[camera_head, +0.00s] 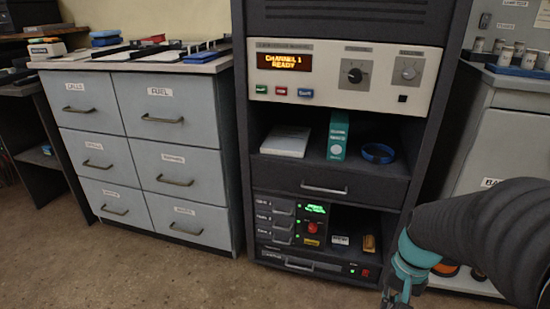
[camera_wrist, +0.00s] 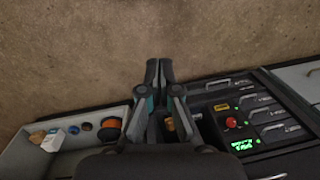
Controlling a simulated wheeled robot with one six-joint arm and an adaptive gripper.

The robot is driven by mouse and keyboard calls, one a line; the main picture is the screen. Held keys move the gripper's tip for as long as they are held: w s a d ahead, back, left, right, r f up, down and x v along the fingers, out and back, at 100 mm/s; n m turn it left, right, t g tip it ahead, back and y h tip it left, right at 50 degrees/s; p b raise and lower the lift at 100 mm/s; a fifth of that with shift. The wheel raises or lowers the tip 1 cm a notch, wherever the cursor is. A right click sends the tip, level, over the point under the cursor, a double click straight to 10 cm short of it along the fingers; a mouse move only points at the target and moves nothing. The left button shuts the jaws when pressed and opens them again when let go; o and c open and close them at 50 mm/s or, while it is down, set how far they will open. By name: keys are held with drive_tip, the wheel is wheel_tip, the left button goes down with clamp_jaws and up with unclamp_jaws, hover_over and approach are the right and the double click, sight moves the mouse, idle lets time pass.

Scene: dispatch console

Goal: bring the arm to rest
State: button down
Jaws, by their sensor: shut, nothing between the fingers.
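My gripper (camera_wrist: 159,72) shows in the wrist view with its two fingers together and nothing between them. In the head view my arm comes in from the right, and the gripper (camera_head: 394,299) is cut off by the bottom edge. It is in front of the lower right of the dark console rack (camera_head: 240,130). In the wrist view the fingertips lie over bare floor, apart from the rack front.
The rack has a panel reading "CHANNEL 1 READY" (camera_head: 283,62), a shelf with a teal box (camera_head: 338,136) and blue ring (camera_head: 378,153), and a red knob (camera_head: 312,227). Grey drawers (camera_head: 180,118) stand left. An open bin (camera_wrist: 85,131) is beside the gripper. Floor (camera_head: 120,270) is clear in front.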

drive_tip(key=s+a+r+n+t+p, duration=0.1)
drive_tip(key=a+r+t, duration=0.1)
drive_tip(key=r, duration=0.3)
drive_tip(key=s+a+r+n+t+p, duration=0.1)
drive_tip(key=s+a+r+n+t, duration=0.1)
drive_tip(key=r, duration=0.4)
drive_tip(key=s+a+r+n+t+h+p, duration=0.1)
drive_tip(key=s+a+r, duration=0.1)
drive_tip(key=a+r, duration=0.2)
drive_tip(key=shift+r+n+t, duration=0.4)
drive_tip(key=shift+r, duration=0.25)
